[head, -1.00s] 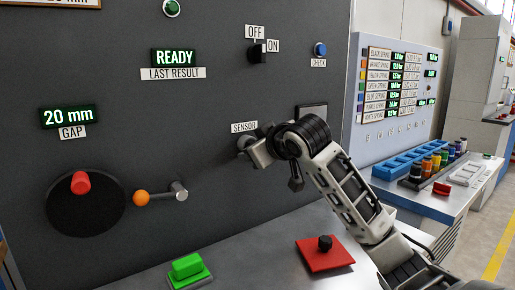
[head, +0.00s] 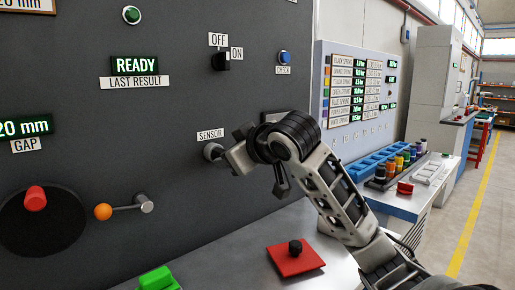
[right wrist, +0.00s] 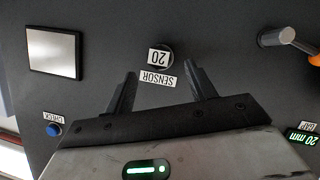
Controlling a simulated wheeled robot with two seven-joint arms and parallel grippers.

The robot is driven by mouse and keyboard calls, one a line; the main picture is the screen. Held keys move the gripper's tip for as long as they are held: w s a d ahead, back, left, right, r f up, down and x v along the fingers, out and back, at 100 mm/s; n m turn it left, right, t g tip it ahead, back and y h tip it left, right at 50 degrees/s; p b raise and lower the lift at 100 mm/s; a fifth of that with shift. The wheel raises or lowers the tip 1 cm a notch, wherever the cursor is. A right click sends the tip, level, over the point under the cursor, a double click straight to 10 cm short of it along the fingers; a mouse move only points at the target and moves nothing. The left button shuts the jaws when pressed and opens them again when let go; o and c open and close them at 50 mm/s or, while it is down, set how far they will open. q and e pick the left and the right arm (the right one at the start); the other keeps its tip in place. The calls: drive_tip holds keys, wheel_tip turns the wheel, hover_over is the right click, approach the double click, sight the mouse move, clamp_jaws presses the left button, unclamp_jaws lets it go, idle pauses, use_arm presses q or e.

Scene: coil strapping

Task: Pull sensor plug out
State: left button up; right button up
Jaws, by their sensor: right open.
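The sensor plug (right wrist: 160,56) is a dark round piece with a white "20" tag, seated at the panel by the SENSOR label (right wrist: 160,80). In the head view the plug (head: 213,151) is a grey round end just left of my right gripper (head: 236,158). In the right wrist view my right gripper (right wrist: 160,74) is open and empty, its two fingers pointing at the panel. The plug lies just beyond the fingertips, about midway between them. In the head view the hand hides part of the panel behind it. My left gripper is not in view.
An orange-knobbed lever (head: 124,209) and red-handled dial (head: 38,205) are at left on the panel. A red pad with a black knob (head: 295,258) and a green button (head: 158,279) sit on the bench below. A spring rack (head: 390,165) stands at right.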

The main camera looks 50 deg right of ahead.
drive_tip(key=v, duration=1)
